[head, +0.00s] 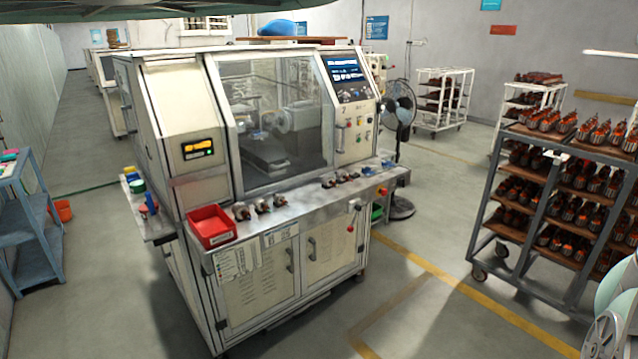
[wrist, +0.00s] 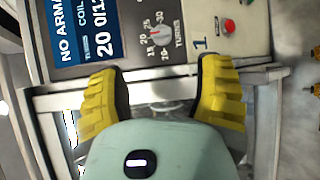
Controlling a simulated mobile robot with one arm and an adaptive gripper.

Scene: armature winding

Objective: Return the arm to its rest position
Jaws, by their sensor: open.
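My gripper (wrist: 162,82) shows in the wrist view with its two yellow-padded fingers spread wide and nothing between them. It faces the control panel of a winding machine, which has a blue display (wrist: 88,28), a turns dial (wrist: 157,33) and a red button (wrist: 228,25). The distance to the panel is hard to judge. In the head view the winding machine (head: 190,110) stands in the middle, with its display (head: 343,68) at upper right. My gripper cannot be made out there; pale parts at the lower right edge look like my arm.
The machine's front ledge (head: 290,208) carries a red bin (head: 210,226) and several armatures. A rack of armatures (head: 482,213) stands at right, a fan (head: 399,100) behind the machine, and a blue shelf (head: 35,225) at left. The floor between machine and rack is clear.

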